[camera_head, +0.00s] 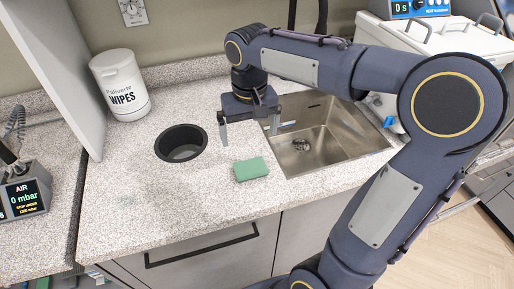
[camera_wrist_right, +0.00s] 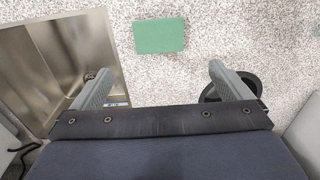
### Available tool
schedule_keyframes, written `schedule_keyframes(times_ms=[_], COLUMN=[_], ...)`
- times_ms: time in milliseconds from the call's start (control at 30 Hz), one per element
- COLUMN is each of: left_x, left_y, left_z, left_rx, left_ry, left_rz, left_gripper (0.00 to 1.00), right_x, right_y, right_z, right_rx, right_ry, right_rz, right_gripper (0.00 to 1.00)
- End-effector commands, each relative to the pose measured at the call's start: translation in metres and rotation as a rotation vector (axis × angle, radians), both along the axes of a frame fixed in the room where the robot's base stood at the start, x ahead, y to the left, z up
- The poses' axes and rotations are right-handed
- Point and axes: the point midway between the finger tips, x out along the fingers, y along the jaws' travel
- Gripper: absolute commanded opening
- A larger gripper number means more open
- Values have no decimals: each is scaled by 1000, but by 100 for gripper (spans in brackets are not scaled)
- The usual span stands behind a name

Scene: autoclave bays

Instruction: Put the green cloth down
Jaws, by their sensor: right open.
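The green cloth (camera_head: 251,169) is a small folded block lying flat on the speckled counter, left of the sink and near the counter's front. It also shows in the right wrist view (camera_wrist_right: 159,37), beyond the fingertips and between their lines. My right gripper (camera_head: 247,132) is above the counter, behind the cloth and beside the sink. Its two fingers are spread wide with nothing between them in the right wrist view (camera_wrist_right: 162,78). The cloth is apart from the fingers. My left gripper is not in view.
A steel sink (camera_head: 335,150) is set into the counter (camera_head: 125,215) at right. A round black-rimmed hole (camera_head: 181,143) lies left of the gripper. A white wipes tub (camera_head: 121,85) stands at the back left. A gauge unit (camera_head: 24,194) sits far left.

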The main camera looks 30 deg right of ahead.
Motion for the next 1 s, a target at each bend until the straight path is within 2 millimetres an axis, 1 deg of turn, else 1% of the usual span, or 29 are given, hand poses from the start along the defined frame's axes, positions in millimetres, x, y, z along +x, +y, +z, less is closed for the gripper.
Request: schedule_keyframes(times_ms=[67,167,200,300,400,433,500,600,733,1000], left_x=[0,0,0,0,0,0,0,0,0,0], left_y=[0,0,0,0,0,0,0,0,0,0], left_z=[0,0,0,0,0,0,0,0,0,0], left_rx=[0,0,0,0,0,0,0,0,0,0], left_ry=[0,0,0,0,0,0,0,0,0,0], left_rz=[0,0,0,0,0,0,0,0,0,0], left_gripper=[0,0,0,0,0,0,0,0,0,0], right_x=[-21,-60,-76,-113,-140,-147,-158,-167,-170,-170], right_y=[-1,2,5,14,25,28,34,41,43,43], right_z=[4,3,0,-11,-24,-28,-36,-44,-47,-47], right_rx=[27,87,114,180,234,247,270,291,298,298], right_ry=[-40,-120,-161,-262,-359,-384,-432,-476,-493,-491], right_rz=[12,37,45,63,70,72,72,74,75,76], right_gripper=[98,98,98,98,98,98,98,98,98,98])
